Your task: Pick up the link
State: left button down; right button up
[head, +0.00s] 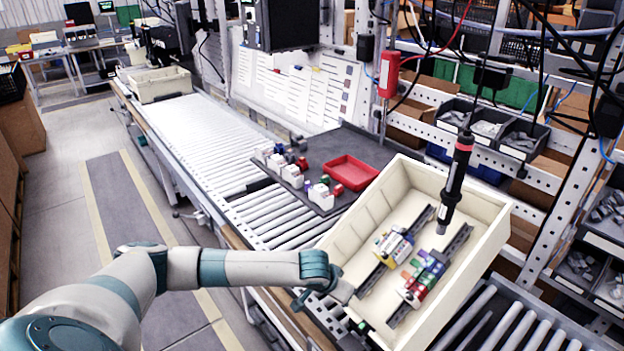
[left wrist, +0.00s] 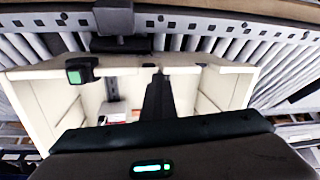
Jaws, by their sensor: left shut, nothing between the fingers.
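I cannot tell which part is the link. Two dark rails lie in the cream crate (head: 487,282). The left rail (head: 371,279) carries white and yellow blocks (head: 393,248); the right rail (head: 457,240) carries red, green and blue blocks (head: 422,279). My left gripper (head: 343,291) is shut and empty at the crate's left wall. A dark screwdriver (head: 455,180) hangs upright over the crate, apart from my gripper. My right gripper is not in view.
A red tray (head: 350,172) and several small parts (head: 292,172) sit on a dark mat beyond the crate. The roller conveyor (head: 190,125) has free room to the far left. Shelving with grey bins (head: 525,137) stands at right. A small green piece (left wrist: 74,77) is at the crate's rim.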

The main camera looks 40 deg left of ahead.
aim_at(325, 181)
jog(key=i+j+u, duration=0.4)
jog(key=j, duration=0.15)
jog(key=i+j+u, duration=0.35)
jog(key=i+j, duration=0.05)
jog(key=j, duration=0.05)
